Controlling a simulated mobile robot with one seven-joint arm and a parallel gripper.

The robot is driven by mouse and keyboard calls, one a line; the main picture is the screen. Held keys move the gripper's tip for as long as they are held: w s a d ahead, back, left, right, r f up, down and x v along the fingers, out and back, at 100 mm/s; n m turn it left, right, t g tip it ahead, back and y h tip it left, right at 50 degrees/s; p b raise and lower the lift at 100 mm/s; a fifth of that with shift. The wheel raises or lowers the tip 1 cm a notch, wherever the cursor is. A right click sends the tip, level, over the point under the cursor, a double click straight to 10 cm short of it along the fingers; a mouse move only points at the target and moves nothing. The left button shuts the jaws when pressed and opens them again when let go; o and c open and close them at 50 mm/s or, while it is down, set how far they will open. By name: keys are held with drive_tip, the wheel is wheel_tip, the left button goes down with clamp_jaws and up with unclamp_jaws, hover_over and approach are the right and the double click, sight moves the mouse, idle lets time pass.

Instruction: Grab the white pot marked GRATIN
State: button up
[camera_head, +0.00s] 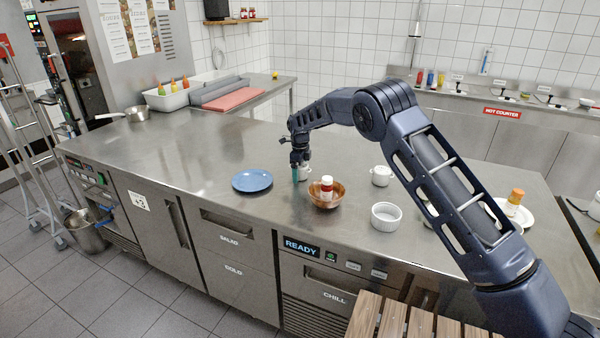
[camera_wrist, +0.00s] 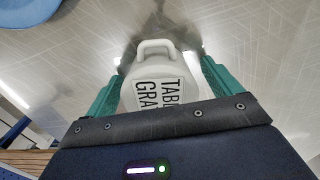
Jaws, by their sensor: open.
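The white pot (camera_wrist: 150,70) has a loop handle at its top edge in the wrist view. Black lettering on it reads "TABL" and "GRA", with the rest cut off by my gripper's body. My gripper (camera_wrist: 162,76) is open, with one teal finger on each side of the pot; I cannot tell whether they touch it. In the head view my gripper (camera_head: 299,172) points down at the steel counter, and a small part of the white pot (camera_head: 306,173) shows beside the teal finger.
A blue plate (camera_head: 252,180) lies to the left. Another white pot (camera_head: 381,177) and a white ramekin (camera_head: 386,217) stand to the right.

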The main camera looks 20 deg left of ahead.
drive_tip(key=c, duration=1.3)
drive_tip(key=shift+o, duration=0.2)
drive_tip(key=shift+r, duration=0.1)
